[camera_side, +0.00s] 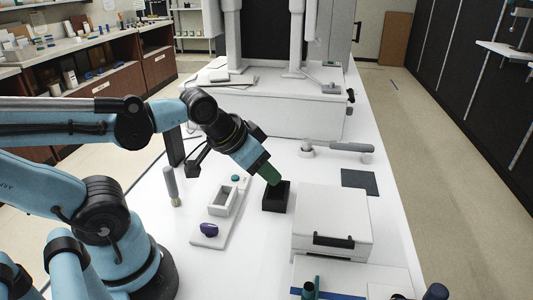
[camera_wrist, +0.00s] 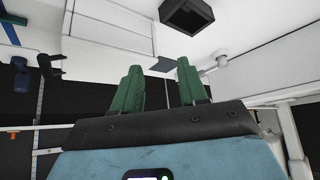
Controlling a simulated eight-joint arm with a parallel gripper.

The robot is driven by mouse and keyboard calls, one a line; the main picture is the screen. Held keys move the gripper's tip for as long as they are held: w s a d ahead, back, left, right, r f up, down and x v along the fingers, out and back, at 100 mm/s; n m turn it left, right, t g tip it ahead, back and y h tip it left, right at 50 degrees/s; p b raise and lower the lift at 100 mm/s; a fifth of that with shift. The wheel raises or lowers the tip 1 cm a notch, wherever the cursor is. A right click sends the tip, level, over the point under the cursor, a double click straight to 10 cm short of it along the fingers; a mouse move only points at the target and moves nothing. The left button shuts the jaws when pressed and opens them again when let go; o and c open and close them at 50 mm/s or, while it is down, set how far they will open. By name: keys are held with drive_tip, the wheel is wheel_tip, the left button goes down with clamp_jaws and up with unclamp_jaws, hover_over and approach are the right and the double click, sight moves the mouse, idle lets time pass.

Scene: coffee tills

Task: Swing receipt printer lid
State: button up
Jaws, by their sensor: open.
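The receipt printer seems to be the white box (camera_side: 331,222) right of centre in the side view. Its flat lid looks shut, and a black handle (camera_side: 333,241) is on its front face. A white box face (camera_wrist: 112,28) at the upper left of the wrist view is probably the same printer. My gripper (camera_side: 272,176) has green fingers and points down over a small black open box (camera_side: 277,198), left of and behind the printer. In the wrist view my gripper (camera_wrist: 160,82) has its fingers apart with nothing between them. I cannot tell whether the fingers touch the black box.
A white tray (camera_side: 208,233) with a purple object (camera_side: 209,230) lies left of the black box. A grey-handled tool (camera_side: 171,186) stands farther left. A dark mat (camera_side: 360,182) and a grey-handled piece (camera_side: 345,147) lie behind the printer. Small green and blue parts stand in front.

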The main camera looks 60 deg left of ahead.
drive_tip(key=shift+c, duration=0.6)
drive_tip(key=m+g+y, duration=0.2)
drive_tip(key=m+g, duration=0.1)
drive_tip(key=m, duration=0.3)
hover_over(334, 241)
drive_tip(key=s+a, duration=0.1)
drive_tip(key=a, duration=0.5)
drive_tip(key=shift+s+r, duration=0.15)
drive_tip(key=shift+r, duration=0.15)
drive_tip(key=s+d+m+t+y, duration=0.1)
drive_tip(key=s+d+m+y, duration=0.2)
drive_tip(key=d, duration=0.7)
drive_tip(key=shift+y, duration=0.3)
drive_tip(key=x, duration=0.8)
drive_tip(key=shift+w+r, duration=0.25)
drive_tip(key=shift+w, duration=0.05)
drive_tip(key=shift+s+r, duration=0.1)
drive_tip(key=shift+r, duration=0.05)
clamp_jaws()
drive_tip(key=shift+r, duration=0.1)
